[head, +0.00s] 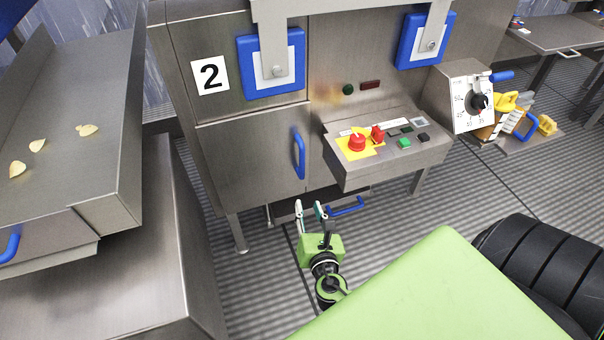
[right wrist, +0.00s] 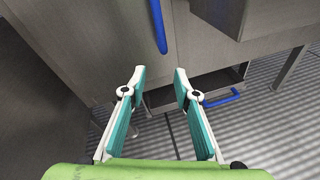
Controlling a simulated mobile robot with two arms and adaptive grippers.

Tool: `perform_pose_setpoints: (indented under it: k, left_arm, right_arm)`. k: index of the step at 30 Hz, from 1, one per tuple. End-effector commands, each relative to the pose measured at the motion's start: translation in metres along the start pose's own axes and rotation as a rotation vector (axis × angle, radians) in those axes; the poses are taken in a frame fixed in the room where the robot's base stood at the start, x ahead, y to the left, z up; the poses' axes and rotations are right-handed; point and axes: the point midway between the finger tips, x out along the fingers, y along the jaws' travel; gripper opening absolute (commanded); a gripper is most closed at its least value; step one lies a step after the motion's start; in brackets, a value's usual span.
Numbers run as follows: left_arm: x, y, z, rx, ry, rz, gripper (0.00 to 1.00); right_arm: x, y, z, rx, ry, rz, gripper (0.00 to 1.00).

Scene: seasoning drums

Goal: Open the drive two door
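The drive two door (head: 250,160) is a steel panel on the cabinet below the white "2" label (head: 210,75). It looks shut, flush with the cabinet front. Its upright blue handle (head: 299,155) is near its right edge and also shows at the top of the right wrist view (right wrist: 158,26). My right gripper (head: 310,208) is open and empty, low in front of the cabinet and below the handle, apart from it. In the right wrist view its two teal-padded fingers (right wrist: 160,75) are spread, with nothing between them. My left gripper is out of view.
A control box (head: 385,145) with red and green buttons juts out right of the door. A low blue handle (head: 346,206) sits under the cabinet near my right gripper. A steel conveyor (head: 70,120) with several chips stands left. Striped floor (head: 400,210) lies clear in front.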

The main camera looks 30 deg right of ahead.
Motion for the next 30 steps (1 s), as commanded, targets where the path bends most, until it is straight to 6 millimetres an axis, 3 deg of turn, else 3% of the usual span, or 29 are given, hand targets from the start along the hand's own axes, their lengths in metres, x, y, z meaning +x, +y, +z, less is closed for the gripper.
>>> perform_pose_setpoints:
  k: [1,6,13,30]
  left_arm:
    - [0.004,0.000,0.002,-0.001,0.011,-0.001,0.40]
    - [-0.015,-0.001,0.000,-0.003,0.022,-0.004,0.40]
    - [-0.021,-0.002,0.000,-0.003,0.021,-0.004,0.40]
    - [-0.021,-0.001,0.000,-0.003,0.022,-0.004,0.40]
  right_arm:
    - [0.004,0.001,0.007,-0.070,-0.061,0.008,0.28]
    - [0.002,0.008,0.047,-0.231,-0.190,0.008,0.28]
    - [0.013,0.011,0.062,-0.270,-0.221,0.005,0.28]
    - [0.119,0.015,0.083,-0.266,-0.217,0.006,0.28]
